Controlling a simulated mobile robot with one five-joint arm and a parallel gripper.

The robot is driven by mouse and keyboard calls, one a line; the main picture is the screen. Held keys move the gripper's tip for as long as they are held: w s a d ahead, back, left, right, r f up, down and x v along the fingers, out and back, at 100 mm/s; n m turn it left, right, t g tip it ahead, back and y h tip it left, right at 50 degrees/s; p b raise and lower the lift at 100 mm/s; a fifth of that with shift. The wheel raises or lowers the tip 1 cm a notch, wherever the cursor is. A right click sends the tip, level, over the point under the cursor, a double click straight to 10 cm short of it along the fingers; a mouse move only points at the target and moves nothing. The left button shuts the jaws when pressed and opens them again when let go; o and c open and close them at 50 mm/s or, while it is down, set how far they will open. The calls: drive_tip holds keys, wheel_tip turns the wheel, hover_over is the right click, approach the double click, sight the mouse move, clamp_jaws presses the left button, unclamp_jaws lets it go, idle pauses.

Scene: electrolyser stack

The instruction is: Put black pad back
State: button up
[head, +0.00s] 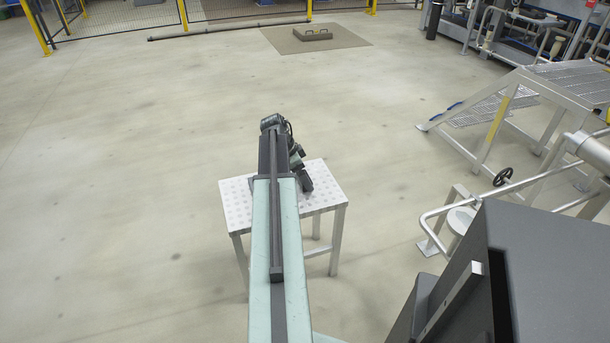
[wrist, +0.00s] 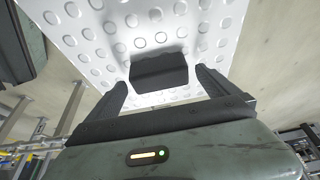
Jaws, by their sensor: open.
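A black pad (wrist: 158,72), block-like with rounded edges, shows in the wrist view against the white studded top of a small table (wrist: 100,42). My gripper (wrist: 161,80) is open, with one dark finger to each side of the pad. Gaps show between the pad and both fingers, so they do not grip it. I cannot tell how far the fingertips are above the tabletop. In the head view my arm reaches over the same table (head: 235,207), and I cannot make out the pad there.
A dark cabinet (head: 520,270) stands close at the lower right, beside a bent metal rail and a black handwheel (head: 502,177). Metal steps (head: 570,85) stand at the right. The floor left of the table is clear. A yellow-posted fence (head: 110,20) runs along the back.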

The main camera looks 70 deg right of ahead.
drive_tip(key=p+v, duration=0.8)
drive_tip(key=v, duration=0.2)
drive_tip(key=shift+r+p, duration=0.35)
drive_tip(key=shift+p, duration=0.05)
